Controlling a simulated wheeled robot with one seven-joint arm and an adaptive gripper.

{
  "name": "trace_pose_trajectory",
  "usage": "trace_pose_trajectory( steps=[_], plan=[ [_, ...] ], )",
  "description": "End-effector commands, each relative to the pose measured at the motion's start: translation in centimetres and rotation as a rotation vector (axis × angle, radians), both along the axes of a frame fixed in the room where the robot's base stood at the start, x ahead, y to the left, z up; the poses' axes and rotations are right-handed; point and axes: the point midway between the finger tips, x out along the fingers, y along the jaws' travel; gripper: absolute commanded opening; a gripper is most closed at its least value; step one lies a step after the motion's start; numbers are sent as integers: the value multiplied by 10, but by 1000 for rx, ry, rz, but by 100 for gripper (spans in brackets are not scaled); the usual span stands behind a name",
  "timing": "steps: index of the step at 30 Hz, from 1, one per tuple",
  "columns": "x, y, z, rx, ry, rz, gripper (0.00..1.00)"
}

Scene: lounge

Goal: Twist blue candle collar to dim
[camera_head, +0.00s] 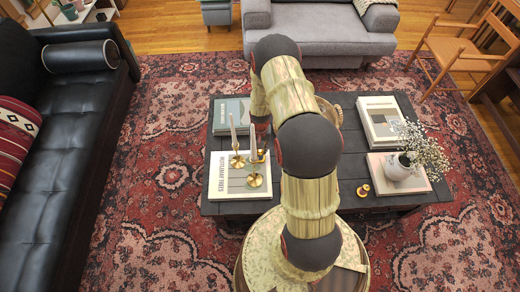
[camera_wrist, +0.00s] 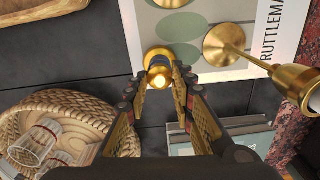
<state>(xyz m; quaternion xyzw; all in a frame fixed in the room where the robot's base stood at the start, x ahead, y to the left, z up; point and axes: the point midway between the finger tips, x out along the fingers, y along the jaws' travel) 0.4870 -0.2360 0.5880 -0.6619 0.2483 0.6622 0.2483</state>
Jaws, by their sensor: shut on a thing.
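In the wrist view, my gripper (camera_wrist: 170,80) has its fingertips closed around a small brass candle holder (camera_wrist: 157,56) with a bright glow. A dark blue band, seemingly the collar, shows between the fingers and is mostly hidden by them. A second brass candlestick (camera_wrist: 225,44) stands to the right, apart from the fingers, its stem and cup reaching toward the right edge. My arm hides most of my gripper there.
The dark coffee table (camera_head: 354,204) also holds a green book (camera_head: 228,112), books at right (camera_head: 383,118), a white flower vase (camera_head: 399,168) and a small brass piece (camera_head: 363,190). A woven basket (camera_wrist: 98,108) with glasses lies left of my gripper in the wrist view.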

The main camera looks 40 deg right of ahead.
Motion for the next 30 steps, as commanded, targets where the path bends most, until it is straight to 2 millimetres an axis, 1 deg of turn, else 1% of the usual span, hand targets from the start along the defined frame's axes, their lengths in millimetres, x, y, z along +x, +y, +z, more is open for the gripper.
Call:
trace_pose_trajectory(
  steps=[15,16,25,30],
  plan=[
    [0,0,0,1,1,-17,0],
    [0,0,0,1,1,-17,26],
    [0,0,0,0,0,-17,43],
    [0,0,0,0,0,-17,43]
  ],
)
